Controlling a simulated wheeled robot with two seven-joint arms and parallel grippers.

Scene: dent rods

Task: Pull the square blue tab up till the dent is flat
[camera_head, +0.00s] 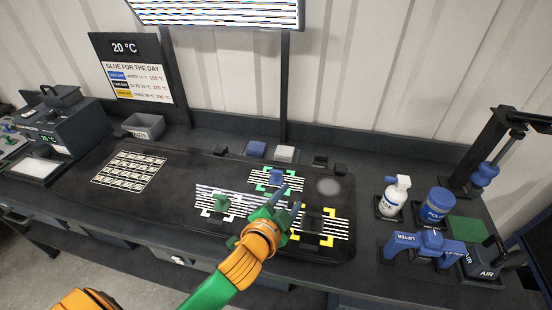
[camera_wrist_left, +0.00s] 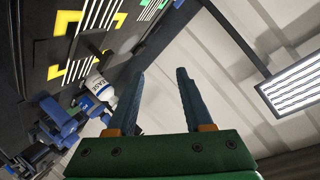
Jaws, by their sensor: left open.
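A blue tab (camera_head: 276,177) stands on a striped patch framed by green corner marks, in the middle of the dark panel (camera_head: 180,205). Its exact shape is too small to tell. My left gripper (camera_head: 290,196) is open and empty, just to the right of and nearer than the blue tab, apart from it as far as I can see. In the left wrist view its two fingers (camera_wrist_left: 161,80) are spread with nothing between them, and the blue tab cannot be made out there. My right gripper is not in view.
A green tab (camera_head: 221,203) stands among white marks; yellow marks (camera_head: 326,240) frame another patch. At the right are a white spray bottle (camera_head: 396,192), a blue pot (camera_head: 436,206), a blue lifter (camera_head: 420,245) and an air tool (camera_head: 482,262). A striped lamp (camera_head: 220,12) hangs above.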

